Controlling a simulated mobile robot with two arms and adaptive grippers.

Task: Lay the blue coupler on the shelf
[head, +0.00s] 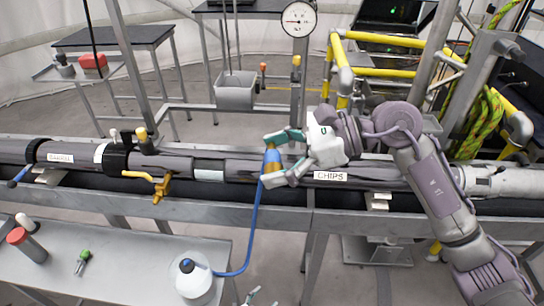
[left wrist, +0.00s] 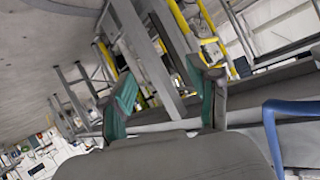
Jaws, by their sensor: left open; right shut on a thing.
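The blue coupler (head: 271,155), with a brassy part, is between the fingers of my right gripper (head: 268,160), which is shut on it in front of the pipe marked CHIPS. A blue hose (head: 251,225) hangs from it to a white jug (head: 195,284) on the grey shelf (head: 120,250) at the lower left. My left gripper (head: 258,298) is low at the bottom edge of the head view, right of the shelf, mostly cut off. In the left wrist view its green fingers (left wrist: 162,98) are apart and empty. The hose also shows there (left wrist: 272,130).
A red-capped bottle (head: 27,246) and a green-tipped tool (head: 83,262) are on the shelf; its middle is bare. A long dark pipe (head: 240,168) with a yellow-handled valve (head: 160,185) crosses behind. A grey bin (head: 237,92) and pressure gauge (head: 299,19) are farther back.

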